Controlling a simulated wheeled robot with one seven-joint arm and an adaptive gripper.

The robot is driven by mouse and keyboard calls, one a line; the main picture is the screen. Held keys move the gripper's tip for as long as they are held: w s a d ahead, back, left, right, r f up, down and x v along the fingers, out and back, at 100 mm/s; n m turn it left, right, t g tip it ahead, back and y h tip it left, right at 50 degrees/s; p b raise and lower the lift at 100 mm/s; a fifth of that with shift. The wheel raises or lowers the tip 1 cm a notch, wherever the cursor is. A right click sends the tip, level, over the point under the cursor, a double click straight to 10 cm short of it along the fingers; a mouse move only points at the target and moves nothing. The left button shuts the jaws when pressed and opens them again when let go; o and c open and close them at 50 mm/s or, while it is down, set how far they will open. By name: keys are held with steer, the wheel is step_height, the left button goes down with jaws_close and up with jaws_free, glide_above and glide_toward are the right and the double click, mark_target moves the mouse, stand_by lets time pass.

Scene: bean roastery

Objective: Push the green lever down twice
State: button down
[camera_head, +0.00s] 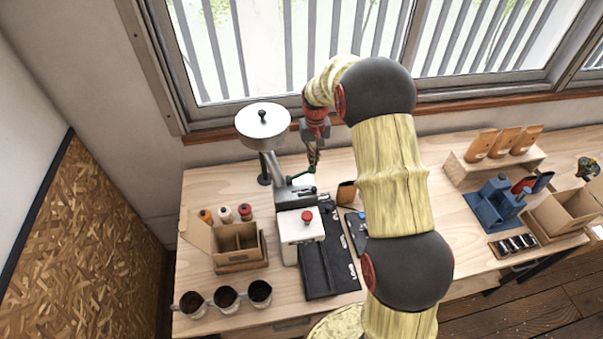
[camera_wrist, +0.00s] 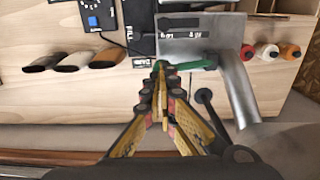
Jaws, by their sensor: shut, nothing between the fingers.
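The green lever (camera_head: 300,176) sticks out from the top of the dark grey machine body (camera_head: 296,197), below the funnel's bent pipe. In the wrist view the lever (camera_wrist: 195,65) lies sideways across the machine's edge, beside "HI" and "LO" lettering. My gripper (camera_head: 313,164) points down at the lever's free end. In the wrist view my gripper (camera_wrist: 161,68) is shut and empty, its fingertips at the left end of the lever. I cannot tell whether they touch it. My arm hides part of the table to the right.
A white hopper (camera_head: 263,121) on a bent metal pipe stands close left of my gripper. A white box with a red button (camera_head: 307,216) is in front. Small bottles (camera_head: 226,214), a cardboard box (camera_head: 238,246) and metal cups (camera_head: 227,298) stand left. Open pouches (camera_wrist: 72,62) stand nearby.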

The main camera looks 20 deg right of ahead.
steer(key=shift+f+b, duration=0.5)
steer(key=shift+f, duration=0.8)
steer(key=shift+f+b, duration=0.75)
steer(key=shift+f, duration=0.25)
steer(key=shift+r, duration=0.15)
steer(key=shift+r+p, duration=1.4)
steer(key=shift+r, duration=1.55)
steer(key=shift+a, duration=0.1)
